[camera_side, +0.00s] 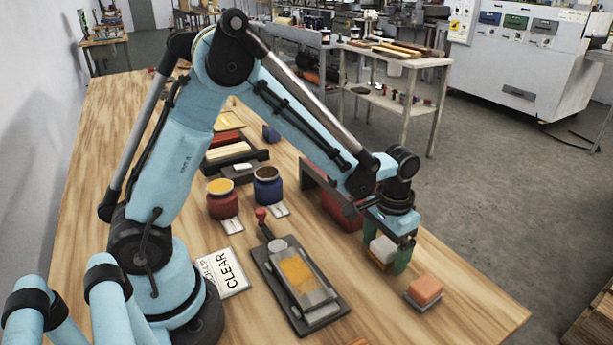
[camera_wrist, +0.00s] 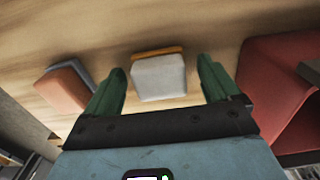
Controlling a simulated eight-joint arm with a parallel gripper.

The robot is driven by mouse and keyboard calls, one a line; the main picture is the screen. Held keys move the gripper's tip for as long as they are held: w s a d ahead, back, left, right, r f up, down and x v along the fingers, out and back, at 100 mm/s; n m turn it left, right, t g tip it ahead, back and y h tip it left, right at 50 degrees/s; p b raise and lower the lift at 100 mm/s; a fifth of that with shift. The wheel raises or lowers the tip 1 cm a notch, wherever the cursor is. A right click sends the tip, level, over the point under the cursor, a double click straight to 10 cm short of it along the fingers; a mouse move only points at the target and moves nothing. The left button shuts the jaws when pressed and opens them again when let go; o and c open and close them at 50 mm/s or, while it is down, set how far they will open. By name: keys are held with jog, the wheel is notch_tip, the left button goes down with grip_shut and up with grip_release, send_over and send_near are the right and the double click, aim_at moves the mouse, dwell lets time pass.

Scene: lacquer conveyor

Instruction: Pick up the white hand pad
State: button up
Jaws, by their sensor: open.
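The white hand pad (camera_side: 384,247) is a small white block with an orange-brown layer, near the right side of the wooden table. It also shows in the wrist view (camera_wrist: 159,77), with its orange-brown edge at the far side. My gripper (camera_side: 393,258) has green fingers and is at the pad in the side view. In the wrist view my gripper (camera_wrist: 160,83) is open, with one finger to each side of the pad. Gaps show between the pad and both fingers. The side view partly hides the pad behind a finger.
An orange block on a grey base (camera_side: 425,291) lies close to the right of my gripper. A red bin (camera_side: 342,212) stands just left of it. A dark board with a metal plate (camera_side: 299,284), jars (camera_side: 222,197) and a CLEAR card (camera_side: 222,271) lie farther left.

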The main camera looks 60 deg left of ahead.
aim_at(386, 250)
jog(key=c, duration=1.1)
jog(key=shift+c, duration=0.2)
jog(key=shift+r, duration=0.1)
jog(key=shift+r, duration=0.55)
jog(key=r, duration=0.2)
jog(key=s+d+r, duration=0.1)
jog(key=shift+d+r, duration=0.1)
jog(key=shift+r, duration=0.25)
jog(key=s+d+r, duration=0.6)
jog(key=d, duration=0.2)
jog(key=shift+s, duration=0.1)
